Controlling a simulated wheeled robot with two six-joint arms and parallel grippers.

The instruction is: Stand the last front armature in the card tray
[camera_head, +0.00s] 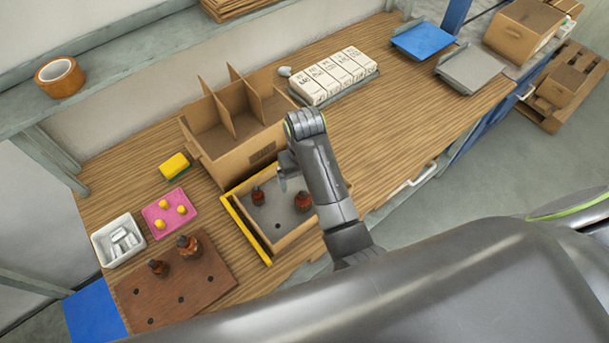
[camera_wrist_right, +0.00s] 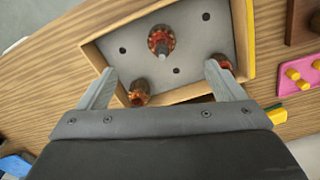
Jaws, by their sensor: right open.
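The card tray (camera_head: 287,240) is a shallow cardboard box with a grey floor with holes and a yellow left edge. Two copper-brown armatures stand in it in the head view, one at the back left (camera_head: 258,195) and one to the right (camera_head: 303,200). In the wrist view the tray (camera_wrist_right: 205,30) holds three armatures: one upright near the middle (camera_wrist_right: 162,40), one by the left finger (camera_wrist_right: 138,92), one partly behind the right finger (camera_wrist_right: 223,62). My right gripper (camera_head: 284,180) is open and empty above the tray; its fingers (camera_wrist_right: 161,70) are wide apart. My left gripper is out of view.
A brown holed board (camera_head: 205,290) left of the tray carries two more armatures (camera_head: 158,268) (camera_head: 188,246). A divided cardboard box (camera_head: 215,165) stands right behind the tray. A pink pad (camera_head: 155,225), white bin (camera_head: 103,255) and white boxes (camera_head: 335,75) are around.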

